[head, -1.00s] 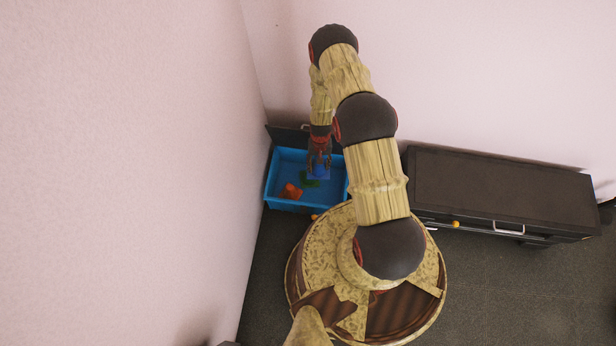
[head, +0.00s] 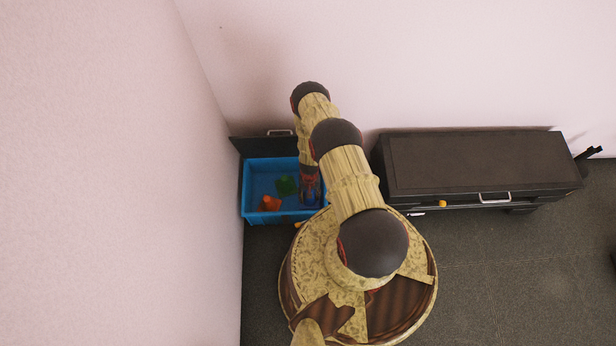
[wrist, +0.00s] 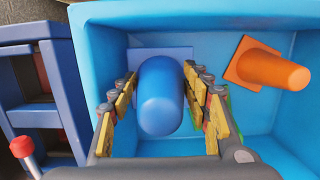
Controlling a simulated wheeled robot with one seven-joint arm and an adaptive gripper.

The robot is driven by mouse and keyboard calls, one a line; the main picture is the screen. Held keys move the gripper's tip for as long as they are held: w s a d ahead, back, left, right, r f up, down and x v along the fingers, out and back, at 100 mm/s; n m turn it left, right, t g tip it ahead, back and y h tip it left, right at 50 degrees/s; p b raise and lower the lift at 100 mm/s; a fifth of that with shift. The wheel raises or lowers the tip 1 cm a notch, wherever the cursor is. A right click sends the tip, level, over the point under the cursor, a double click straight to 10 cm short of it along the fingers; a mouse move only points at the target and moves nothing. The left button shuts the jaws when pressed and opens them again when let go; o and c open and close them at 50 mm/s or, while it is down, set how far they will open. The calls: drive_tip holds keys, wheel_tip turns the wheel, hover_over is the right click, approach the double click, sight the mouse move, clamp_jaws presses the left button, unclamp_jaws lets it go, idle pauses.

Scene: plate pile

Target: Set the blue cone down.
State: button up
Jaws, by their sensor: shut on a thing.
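The blue cone (wrist: 160,97) is between the fingers of my gripper (wrist: 160,77) in the wrist view, its rounded tip toward the camera and its square base away from it. The gripper is shut on it. In the head view my gripper (head: 309,180) points down inside the blue bin (head: 262,165), near its right side, with the blue cone (head: 310,199) low beneath it. I cannot tell whether the cone's base touches the bin floor.
An orange cone (wrist: 270,68) lies in the bin, also in the head view (head: 270,203). A green cone (head: 286,185) is there too, mostly hidden by a finger in the wrist view. A dark cabinet (head: 470,165) stands right of the bin; a wall rises left.

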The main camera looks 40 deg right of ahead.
sight(309, 203)
wheel_tip(309, 203, down, 8)
drive_tip(key=b, duration=0.4)
drive_tip(key=shift+f, duration=0.15)
drive_tip(key=o, duration=1.4)
drive_tip(key=r+p, duration=0.1)
drive_tip(key=r, duration=0.3)
drive_tip(key=w+r+p, duration=0.1)
drive_tip(key=r+p, duration=0.1)
drive_tip(key=r, duration=0.2)
drive_tip(key=d+r+p, duration=0.1)
drive_tip(key=r, duration=0.3)
drive_tip(key=shift+w+p, duration=0.25)
drive_tip(key=shift+p, duration=0.1)
